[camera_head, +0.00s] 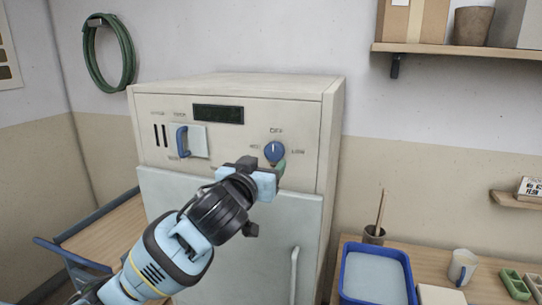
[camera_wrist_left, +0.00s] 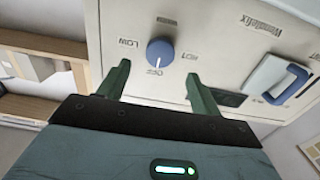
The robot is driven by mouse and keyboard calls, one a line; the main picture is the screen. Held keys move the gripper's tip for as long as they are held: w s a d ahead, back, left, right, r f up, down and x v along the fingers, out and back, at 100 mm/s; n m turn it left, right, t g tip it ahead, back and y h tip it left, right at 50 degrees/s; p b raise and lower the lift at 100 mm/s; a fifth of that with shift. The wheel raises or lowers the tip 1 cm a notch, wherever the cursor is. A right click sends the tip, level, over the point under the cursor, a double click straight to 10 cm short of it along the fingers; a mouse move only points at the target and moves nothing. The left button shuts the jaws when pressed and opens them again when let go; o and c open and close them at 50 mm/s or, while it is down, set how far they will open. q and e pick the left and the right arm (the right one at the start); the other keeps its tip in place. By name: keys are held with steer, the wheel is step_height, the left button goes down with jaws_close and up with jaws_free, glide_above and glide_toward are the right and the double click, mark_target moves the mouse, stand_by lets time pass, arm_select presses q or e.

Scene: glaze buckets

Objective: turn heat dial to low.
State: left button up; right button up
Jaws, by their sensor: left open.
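The heat dial (camera_head: 274,152) is a round blue knob on the cream control panel of the kiln-like cabinet. It also shows in the wrist view (camera_wrist_left: 160,53), upside down. Its white pointer mark aims at the OFF label above it in the head view; LOW is to its right. My left gripper (camera_head: 277,168) is just below and in front of the dial. In the wrist view its two dark green fingers (camera_wrist_left: 160,82) are apart and empty, with the dial showing beyond the gap between them. Contact with the dial is not visible. My right gripper is not in view.
A blue handle (camera_head: 182,140) on a pale plate sits left of the dial, below a dark display (camera_head: 218,114). The cabinet's door (camera_head: 270,250) has a pale upright handle (camera_head: 294,272). A bench at right holds a blue tray (camera_head: 344,285) and a mug (camera_head: 462,268).

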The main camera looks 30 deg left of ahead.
mark_target(273, 153)
arm_select(q)
steer(key=shift+x, duration=3.2)
steer(key=c, duration=1)
